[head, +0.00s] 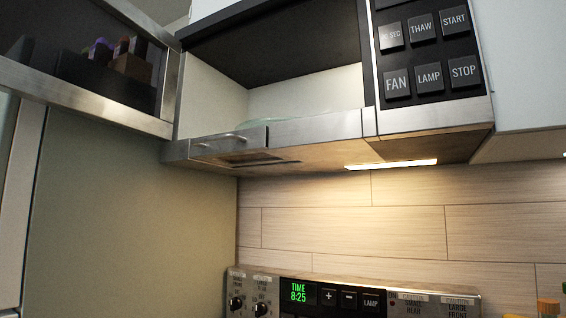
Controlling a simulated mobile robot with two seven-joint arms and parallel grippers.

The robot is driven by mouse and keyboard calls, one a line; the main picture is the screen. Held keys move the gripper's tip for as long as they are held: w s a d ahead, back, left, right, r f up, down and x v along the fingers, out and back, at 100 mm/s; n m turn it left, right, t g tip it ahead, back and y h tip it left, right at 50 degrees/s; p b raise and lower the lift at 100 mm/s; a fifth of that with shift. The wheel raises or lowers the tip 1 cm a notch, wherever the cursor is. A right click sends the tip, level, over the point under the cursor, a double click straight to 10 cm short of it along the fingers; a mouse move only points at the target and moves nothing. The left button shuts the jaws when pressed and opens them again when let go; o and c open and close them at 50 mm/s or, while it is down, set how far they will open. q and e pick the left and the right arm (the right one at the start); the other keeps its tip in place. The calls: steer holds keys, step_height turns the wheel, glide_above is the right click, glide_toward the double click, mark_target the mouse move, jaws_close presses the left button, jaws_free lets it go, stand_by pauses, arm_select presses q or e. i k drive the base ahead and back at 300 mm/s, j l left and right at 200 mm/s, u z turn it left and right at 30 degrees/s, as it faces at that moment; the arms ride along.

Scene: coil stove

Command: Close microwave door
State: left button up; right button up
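The microwave (408,121) is mounted above the stove, with its dark-roofed, pale-walled cavity (307,88) open to view. Its door (88,103), a steel frame around a dark panel, stands wide open at the upper left. The door meets the microwave at the cavity's left side and runs out of the picture to the left. A greenish glass plate edge (252,122) shows low in the cavity. Neither of my grippers is in view.
A button panel (427,52) is right of the cavity. Below are a lit lamp strip (391,164), a wood-look backsplash (350,218) and the stove's control panel (409,303). A tall greenish panel (120,190) stands below the door. Small coloured items (122,50) show within the door's frame.

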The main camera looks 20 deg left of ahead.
mark_target(107, 62)
steer(key=k+j, duration=0.1)
steer(key=j, duration=0.35)
steer(key=j+z, duration=0.1)
steer(key=j, duration=0.3)
steer(key=k+j, duration=0.15)
steer(key=j, duration=0.3)
steer(key=k+j+z, duration=0.1)
steer(key=j, duration=0.35)
steer(key=k+j, duration=0.1)
steer(key=j, duration=0.3)
steer(key=k+j+z, duration=0.1)
steer(key=j, duration=0.35)
steer(key=k+j, duration=0.15)
steer(key=j, duration=0.25)
